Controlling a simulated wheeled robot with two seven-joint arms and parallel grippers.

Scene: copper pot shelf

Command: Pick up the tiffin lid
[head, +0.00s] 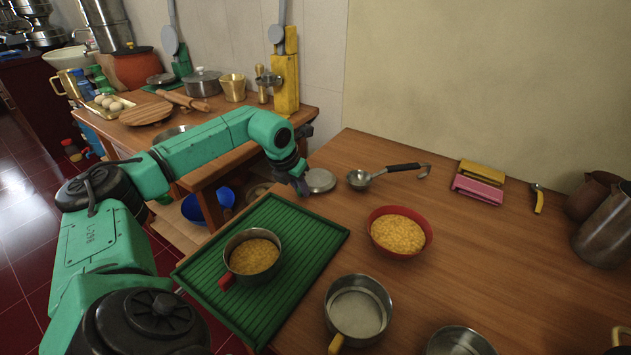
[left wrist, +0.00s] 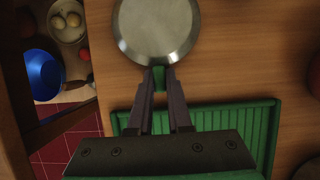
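The tiffin lid appears as a round, flat grey metal disc (head: 320,180) by the left edge of the wooden table in the head view. It fills the top middle of the left wrist view (left wrist: 156,28), its near rim just beyond my fingertips. My left gripper (head: 302,187) is low beside the lid. In the left wrist view its two dark fingers (left wrist: 161,78) are a little apart, with a small green piece between or just under their tips. I cannot tell whether they grip it. My right gripper is not in view.
A green ribbed tray (head: 205,268) holds a pot of yellow food (head: 237,272). A red bowl (head: 372,222), a ladle (head: 359,180) and a steel pan (head: 357,283) stand on the table. A lower shelf with a blue bowl (head: 203,207) lies left of the table.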

